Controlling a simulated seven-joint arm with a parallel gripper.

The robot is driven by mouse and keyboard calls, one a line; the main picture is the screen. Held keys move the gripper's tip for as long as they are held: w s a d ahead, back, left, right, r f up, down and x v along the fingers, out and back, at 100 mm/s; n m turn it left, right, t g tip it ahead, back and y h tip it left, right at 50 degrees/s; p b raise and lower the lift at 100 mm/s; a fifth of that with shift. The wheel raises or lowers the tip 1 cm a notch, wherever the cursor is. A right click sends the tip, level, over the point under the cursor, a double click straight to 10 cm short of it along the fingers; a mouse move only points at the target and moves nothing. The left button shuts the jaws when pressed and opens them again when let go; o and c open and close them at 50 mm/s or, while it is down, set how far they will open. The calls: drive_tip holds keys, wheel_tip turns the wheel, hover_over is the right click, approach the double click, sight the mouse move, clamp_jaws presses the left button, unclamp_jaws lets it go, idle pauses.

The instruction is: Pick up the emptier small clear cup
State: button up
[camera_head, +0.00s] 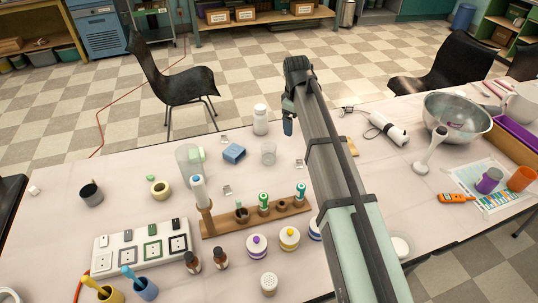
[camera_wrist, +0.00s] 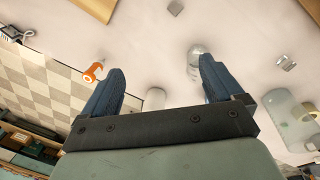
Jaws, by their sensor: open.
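A small clear cup (camera_head: 268,153) stands upright on the table, left of my gripper (camera_head: 288,126) in the head view. In the wrist view the cup (camera_wrist: 195,52) shows near the tip of the right finger. It looks empty, but its level is hard to make out. A larger clear container (camera_head: 188,158) stands farther left with something green in or behind it; it also shows in the wrist view (camera_wrist: 290,118). I cannot make out a second small cup for sure. In the wrist view my gripper (camera_wrist: 162,66) has its fingers wide apart with nothing held between them.
A wooden rack (camera_head: 220,226) with tubes lies on the near side. A white handheld device (camera_head: 388,129) and a metal bowl (camera_head: 460,116) are to the right. Small grey pieces lie around.

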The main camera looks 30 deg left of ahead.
drive_tip(key=n+g, duration=0.1)
hover_over(269, 150)
drive_tip(key=s+d, duration=0.1)
drive_tip(key=s, duration=0.2)
drive_tip(key=shift+w+f, duration=0.2)
drive_tip(key=shift+f, duration=3.35)
drive_tip(key=shift+w+f, duration=0.15)
drive_tip(key=shift+f, duration=3.35)
drive_tip(key=shift+c, duration=0.2)
drive_tip(key=c, duration=1)
drive_tip(key=shift+r, duration=0.15)
drive_tip(key=shift+c, duration=0.2)
wheel_tip(269, 150, up, 10)
drive_tip(key=shift+f, duration=0.2)
